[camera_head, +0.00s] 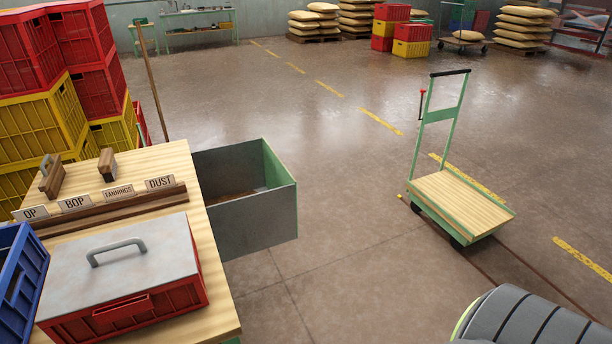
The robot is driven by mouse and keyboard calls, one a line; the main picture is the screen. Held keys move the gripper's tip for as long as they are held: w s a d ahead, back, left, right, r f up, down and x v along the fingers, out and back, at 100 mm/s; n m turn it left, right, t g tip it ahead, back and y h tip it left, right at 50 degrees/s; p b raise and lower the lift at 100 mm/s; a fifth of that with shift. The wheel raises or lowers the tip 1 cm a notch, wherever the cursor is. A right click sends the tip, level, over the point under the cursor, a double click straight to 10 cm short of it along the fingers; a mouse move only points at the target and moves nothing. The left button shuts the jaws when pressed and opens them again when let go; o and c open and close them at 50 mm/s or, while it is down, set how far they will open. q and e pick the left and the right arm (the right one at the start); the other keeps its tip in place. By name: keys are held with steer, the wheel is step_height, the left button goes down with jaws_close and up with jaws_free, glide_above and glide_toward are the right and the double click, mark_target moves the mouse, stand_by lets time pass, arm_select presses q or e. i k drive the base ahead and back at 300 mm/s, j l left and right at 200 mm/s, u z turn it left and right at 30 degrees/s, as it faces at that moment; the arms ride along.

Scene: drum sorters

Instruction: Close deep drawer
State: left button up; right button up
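The deep drawer (258,218) is a grey metal box with a green-edged end panel. It stands pulled out from the right side of the wooden-topped table (222,300), open at the top. The end of the drawer at the table is hidden by the tabletop. Neither of my grippers shows in this view.
A red crate with a grey handled lid (130,270) and a label rack (105,208) sit on the table. Stacked crates (45,130) stand behind it. A green platform cart (460,203) stands right. A dark ribbed object (535,318) fills the bottom right corner. Floor beside the drawer is clear.

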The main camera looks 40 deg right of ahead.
mark_target(250, 196)
steer(key=l, duration=2.6)
